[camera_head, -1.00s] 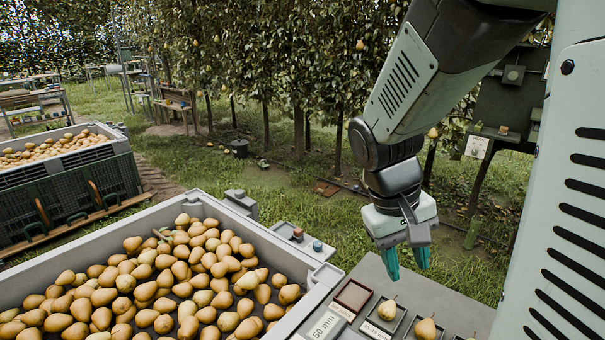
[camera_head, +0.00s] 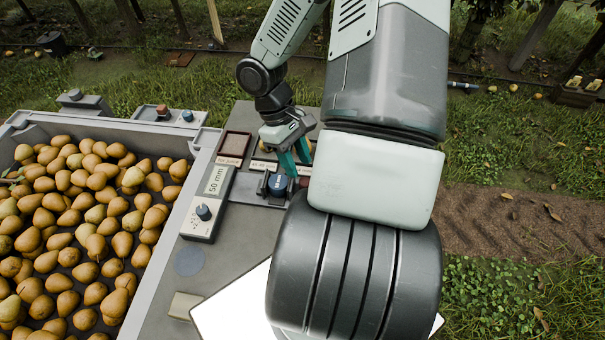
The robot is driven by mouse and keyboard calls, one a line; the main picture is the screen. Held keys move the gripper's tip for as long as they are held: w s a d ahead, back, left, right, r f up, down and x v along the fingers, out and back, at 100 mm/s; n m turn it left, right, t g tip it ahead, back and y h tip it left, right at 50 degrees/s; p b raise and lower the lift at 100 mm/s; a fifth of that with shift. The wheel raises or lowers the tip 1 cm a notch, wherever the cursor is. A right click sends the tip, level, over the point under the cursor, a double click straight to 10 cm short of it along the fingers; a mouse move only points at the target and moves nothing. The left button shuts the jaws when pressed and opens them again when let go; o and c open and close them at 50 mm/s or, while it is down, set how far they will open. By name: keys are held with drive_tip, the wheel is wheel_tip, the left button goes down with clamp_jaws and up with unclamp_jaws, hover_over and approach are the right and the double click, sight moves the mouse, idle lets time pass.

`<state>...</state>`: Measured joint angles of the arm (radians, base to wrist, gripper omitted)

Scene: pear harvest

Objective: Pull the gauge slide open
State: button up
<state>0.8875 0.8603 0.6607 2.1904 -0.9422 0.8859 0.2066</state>
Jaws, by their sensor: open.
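The gauge stands on the grey bench right of the pear bin. Its display (camera_head: 217,180) reads 50 mm, and a round dial knob (camera_head: 203,212) sits at its near end. A dark blue piece (camera_head: 278,184), which looks like the slide's handle, stands between dark upright parts on the gauge's right side. My gripper (camera_head: 296,160) points down with teal fingers apart, just behind and slightly right of the blue piece. I cannot tell whether a finger touches it. My own arm hides the bench to the right.
A grey bin (camera_head: 160,126) full of pears fills the left. Red-brown and pale labelled trays lie behind the gauge, beside a shallow tray (camera_head: 234,144). A pale block (camera_head: 184,305) lies on the near bench.

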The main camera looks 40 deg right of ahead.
drive_tip(key=x, duration=0.5)
drive_tip(key=shift+f, duration=0.1)
drive_tip(key=shift+d, duration=0.1)
clamp_jaws()
